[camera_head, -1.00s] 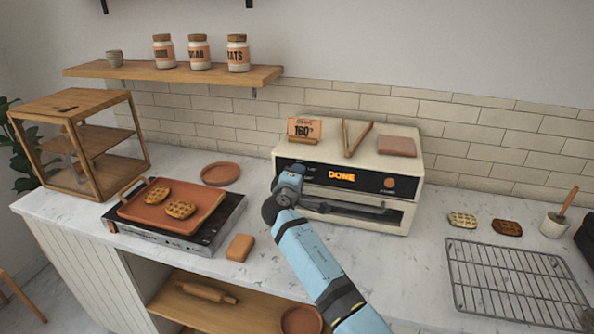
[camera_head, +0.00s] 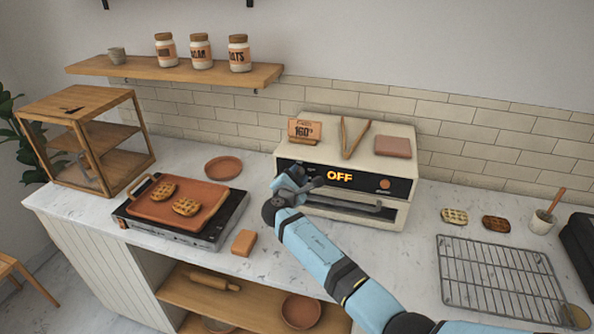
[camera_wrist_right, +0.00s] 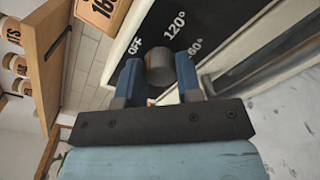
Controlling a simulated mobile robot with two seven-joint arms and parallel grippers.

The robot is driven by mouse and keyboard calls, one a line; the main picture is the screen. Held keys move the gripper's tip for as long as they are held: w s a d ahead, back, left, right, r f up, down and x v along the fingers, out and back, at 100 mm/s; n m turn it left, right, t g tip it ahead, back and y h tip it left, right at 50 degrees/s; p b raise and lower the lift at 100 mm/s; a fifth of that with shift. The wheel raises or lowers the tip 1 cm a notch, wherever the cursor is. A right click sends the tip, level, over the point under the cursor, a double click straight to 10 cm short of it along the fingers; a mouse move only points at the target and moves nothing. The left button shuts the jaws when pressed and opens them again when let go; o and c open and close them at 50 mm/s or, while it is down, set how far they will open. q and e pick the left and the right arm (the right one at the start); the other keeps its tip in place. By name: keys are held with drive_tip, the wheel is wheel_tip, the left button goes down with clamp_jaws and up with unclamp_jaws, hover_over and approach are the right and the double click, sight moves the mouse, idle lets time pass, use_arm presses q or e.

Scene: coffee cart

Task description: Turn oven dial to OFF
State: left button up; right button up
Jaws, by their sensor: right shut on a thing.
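The cream oven (camera_head: 345,160) stands at the back of the counter, and its display (camera_head: 340,176) reads OFF in orange. The grey dial (camera_wrist_right: 160,66) shows in the right wrist view, between the two blue fingers of my right gripper (camera_wrist_right: 160,75), which is shut on it. Printed marks OFF, 120° and 160° lie around the dial. In the head view my right gripper (camera_head: 298,178) covers the dial at the left end of the oven's black panel. My left gripper is not in view.
The oven handle (camera_head: 345,205) runs just below my right gripper. A griddle with a tray of waffles (camera_head: 180,202) and a terracotta block (camera_head: 243,242) are to the left. A wire rack (camera_head: 500,278) lies right. A sign, tongs and a block sit on the oven.

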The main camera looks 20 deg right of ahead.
drive_tip(key=shift+r+n+p, duration=0.2)
drive_tip(key=shift+n+p, duration=0.45)
drive_tip(key=shift+n, duration=0.35)
drive_tip(key=o, duration=0.9)
drive_tip(key=shift+f, duration=0.15)
drive_tip(key=shift+o, duration=0.2)
drive_tip(key=b+v, duration=0.2)
drive_tip(key=v, duration=1.1)
drive_tip(key=shift+s+a, duration=0.25)
drive_tip(key=shift+a, duration=0.1)
